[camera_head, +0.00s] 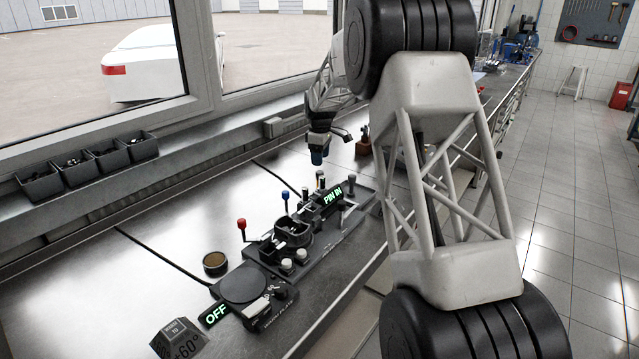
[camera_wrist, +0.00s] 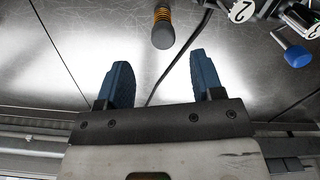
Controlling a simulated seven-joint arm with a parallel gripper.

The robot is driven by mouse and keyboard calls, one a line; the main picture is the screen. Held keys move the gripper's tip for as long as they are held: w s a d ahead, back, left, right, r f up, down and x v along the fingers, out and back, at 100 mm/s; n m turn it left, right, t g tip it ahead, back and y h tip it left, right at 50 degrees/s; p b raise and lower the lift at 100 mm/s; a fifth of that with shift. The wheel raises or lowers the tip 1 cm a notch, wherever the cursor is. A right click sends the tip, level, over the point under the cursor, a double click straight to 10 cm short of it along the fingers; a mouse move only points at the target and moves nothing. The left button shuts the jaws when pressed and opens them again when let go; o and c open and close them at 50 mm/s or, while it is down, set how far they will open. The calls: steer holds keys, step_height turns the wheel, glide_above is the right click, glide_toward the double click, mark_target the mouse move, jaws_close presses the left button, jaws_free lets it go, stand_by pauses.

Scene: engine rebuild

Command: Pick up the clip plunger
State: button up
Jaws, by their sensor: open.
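A grey-capped post with an orange spring (camera_wrist: 163,27), which looks like the clip plunger, stands at the top of the wrist view, beyond my fingertips. In the head view I cannot tell surely which short post on the black fixture (camera_head: 335,228) it is. My gripper (camera_wrist: 155,75) is open, with two blue fingers apart and nothing between them. In the head view my gripper (camera_head: 318,157) hangs above the bench behind the fixture's far end, clear of the posts.
A blue-knobbed lever (camera_head: 285,195) and a red-knobbed lever (camera_head: 241,223) rise from the fixture. A "PIN IN" display (camera_head: 333,195) glows green, and an "OFF" display (camera_head: 215,314) sits nearer. A round tin (camera_head: 215,263) is at left.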

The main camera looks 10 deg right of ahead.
mark_target(320, 172)
steer(key=shift+f, duration=1.25)
steer(key=shift+s+a+f, duration=0.1)
steer(key=shift+f, duration=1.2)
steer(key=shift+s+f, duration=0.1)
steer(key=shift+f, duration=1.2)
steer(key=c, duration=1)
steer(key=shift+r, duration=0.1)
steer(key=shift+r, duration=4.95)
